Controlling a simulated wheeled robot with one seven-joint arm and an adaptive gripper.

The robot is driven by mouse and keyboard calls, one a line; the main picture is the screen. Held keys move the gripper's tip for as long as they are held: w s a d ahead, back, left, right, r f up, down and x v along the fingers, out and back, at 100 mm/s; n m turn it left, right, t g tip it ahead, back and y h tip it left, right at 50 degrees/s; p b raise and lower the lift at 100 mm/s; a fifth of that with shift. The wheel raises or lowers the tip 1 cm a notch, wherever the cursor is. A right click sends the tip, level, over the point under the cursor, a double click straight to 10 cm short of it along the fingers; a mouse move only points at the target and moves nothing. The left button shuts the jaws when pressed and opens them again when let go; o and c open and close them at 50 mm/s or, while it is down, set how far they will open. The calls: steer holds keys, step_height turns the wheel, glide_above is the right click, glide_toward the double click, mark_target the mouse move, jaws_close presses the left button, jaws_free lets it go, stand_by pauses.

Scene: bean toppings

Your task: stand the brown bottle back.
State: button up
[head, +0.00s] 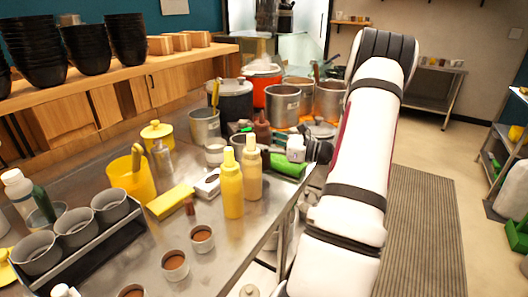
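My arm rises at the right and bends down behind itself. My gripper (312,150) shows only in part as dark shapes at the counter's right side, right of the brown bottle. Its fingers are too small and hidden to tell whether they are open or hold anything. A yellow bottle (232,188) and a tan bottle (251,170) stand upright in front.
Steel pots (283,104) and an orange-red container (262,82) stand behind. A green roll (288,164) lies near the gripper. A yellow block (170,200), small brown-filled cups (202,239) and a rack of grey cups (76,227) occupy the front. Floor at right is open.

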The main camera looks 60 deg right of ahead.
steer(key=shift+s+d+f, duration=0.1)
steer(key=shift+f, duration=1.5)
steer(key=shift+f, duration=0.2)
steer(key=o, duration=0.7)
steer(key=shift+c, duration=0.2)
steer(key=shift+r, duration=0.1)
steer(key=shift+s+r, duration=0.1)
steer(key=shift+r, duration=0.05)
steer(key=v, duration=1.2)
